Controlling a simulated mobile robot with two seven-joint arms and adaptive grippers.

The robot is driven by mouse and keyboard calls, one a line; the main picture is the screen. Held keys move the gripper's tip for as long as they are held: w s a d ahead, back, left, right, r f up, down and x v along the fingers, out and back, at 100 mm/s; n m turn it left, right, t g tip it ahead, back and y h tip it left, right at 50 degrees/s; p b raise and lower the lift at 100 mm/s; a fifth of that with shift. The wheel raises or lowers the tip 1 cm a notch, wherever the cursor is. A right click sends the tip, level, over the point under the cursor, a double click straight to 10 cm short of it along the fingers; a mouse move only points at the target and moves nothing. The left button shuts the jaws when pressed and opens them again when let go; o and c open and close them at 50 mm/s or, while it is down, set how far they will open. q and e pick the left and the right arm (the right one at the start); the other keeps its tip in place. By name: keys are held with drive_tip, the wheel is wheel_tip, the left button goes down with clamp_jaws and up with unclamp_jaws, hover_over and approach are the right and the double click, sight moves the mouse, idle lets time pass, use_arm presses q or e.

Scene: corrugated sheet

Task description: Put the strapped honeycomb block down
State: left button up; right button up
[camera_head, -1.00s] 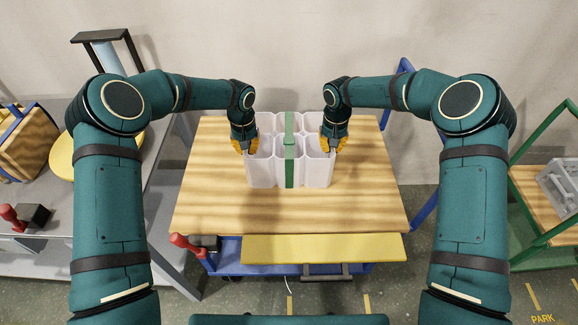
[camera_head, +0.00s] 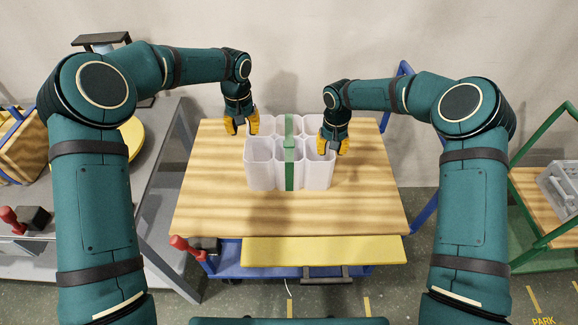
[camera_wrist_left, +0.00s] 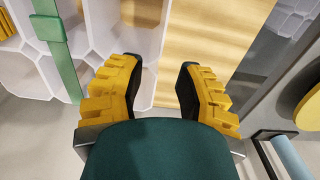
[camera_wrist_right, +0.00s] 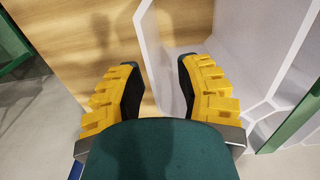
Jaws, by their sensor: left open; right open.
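The honeycomb block (camera_head: 260,170) is white with open cells and a green strap (camera_head: 289,165) around its middle. It stands upright on the wooden top of the cart (camera_head: 215,205). My left gripper (camera_head: 241,125) is open and empty, raised at the block's left back side and apart from it. The block also shows at the left of the left wrist view (camera_wrist_left: 100,35). My right gripper (camera_head: 334,148) is open at the block's right wall. In the right wrist view its fingers (camera_wrist_right: 157,90) stand on either side of that wall (camera_wrist_right: 160,60); contact cannot be told.
The wooden top is clear around the block. A yellow board (camera_head: 320,250) runs along the cart's front, with a red-knobbed part (camera_head: 180,243) at its left. A grey bench (camera_head: 160,190) stands at the left, and a green-framed cart (camera_head: 530,185) at the right.

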use_arm(q)
wheel_tip(320, 180, up, 3)
drive_tip(key=shift+f, duration=0.2)
drive_tip(key=shift+r, duration=0.1)
use_arm(e)
wheel_tip(320, 180, up, 12)
drive_tip(key=shift+r, duration=0.1)
idle(0.4)
